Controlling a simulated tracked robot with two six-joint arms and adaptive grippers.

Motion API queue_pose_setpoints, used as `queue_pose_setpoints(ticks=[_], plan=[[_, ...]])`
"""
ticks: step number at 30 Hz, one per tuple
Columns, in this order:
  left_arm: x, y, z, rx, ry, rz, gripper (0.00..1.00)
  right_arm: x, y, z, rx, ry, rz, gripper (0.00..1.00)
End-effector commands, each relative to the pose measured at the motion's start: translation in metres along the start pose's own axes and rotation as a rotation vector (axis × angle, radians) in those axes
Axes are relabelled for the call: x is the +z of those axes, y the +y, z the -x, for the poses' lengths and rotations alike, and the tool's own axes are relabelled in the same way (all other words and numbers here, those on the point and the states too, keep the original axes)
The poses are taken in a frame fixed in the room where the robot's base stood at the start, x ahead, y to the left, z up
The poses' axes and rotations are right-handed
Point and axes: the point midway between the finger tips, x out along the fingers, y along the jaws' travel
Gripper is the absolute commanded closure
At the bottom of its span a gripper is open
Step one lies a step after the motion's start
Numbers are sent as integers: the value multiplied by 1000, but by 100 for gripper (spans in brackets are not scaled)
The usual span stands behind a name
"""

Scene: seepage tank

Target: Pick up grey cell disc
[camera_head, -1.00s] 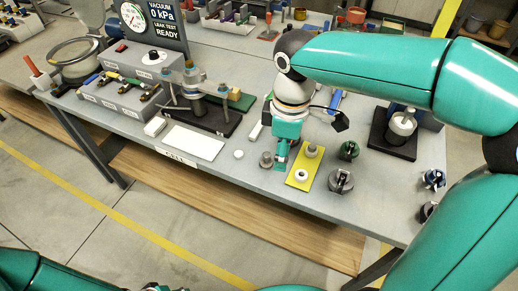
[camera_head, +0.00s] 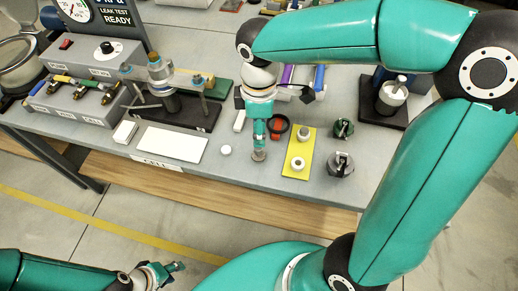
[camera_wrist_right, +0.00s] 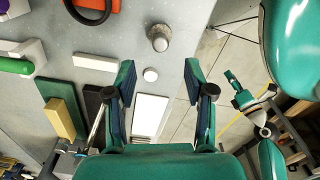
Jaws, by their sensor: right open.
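A small pale disc (camera_head: 225,150) lies flat on the bench, just right of a white plate (camera_head: 172,144). In the right wrist view this disc (camera_wrist_right: 150,75) lies between the fingers' lines, untouched. A grey knobbed round piece (camera_head: 259,156) stands to its right; it also shows beyond the fingertips in the wrist view (camera_wrist_right: 160,38). I cannot tell for certain which is the grey cell disc. My right gripper (camera_wrist_right: 158,64) is open and empty, above the bench. My left gripper (camera_head: 174,267) is low in front of the bench, away from these; its jaw gap is unclear.
A yellow plate (camera_head: 292,165) with round pieces, a dark-topped grey piece (camera_head: 341,165) and a green one (camera_head: 343,128) stand right. A black-based clamp stand (camera_head: 187,111) and grey valve box (camera_head: 80,95) stand left. The bench's front edge is close.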

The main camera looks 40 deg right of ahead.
Motion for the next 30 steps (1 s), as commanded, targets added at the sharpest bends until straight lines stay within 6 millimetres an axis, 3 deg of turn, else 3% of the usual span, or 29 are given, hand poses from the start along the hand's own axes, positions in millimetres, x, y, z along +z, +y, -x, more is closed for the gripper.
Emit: queue_pose_setpoints(ticks=[3,13,21,30], plan=[[0,0,-1,0,0,0,60,0,0,-21,-3,-3,2,47],[0,0,1,0,0,0,60,-1,0,-44,-2,-2,4,47],[0,1,3,0,0,0,60,-2,1,-81,-2,-2,4,47],[0,1,3,0,0,0,60,-2,2,-86,1,1,5,47]])
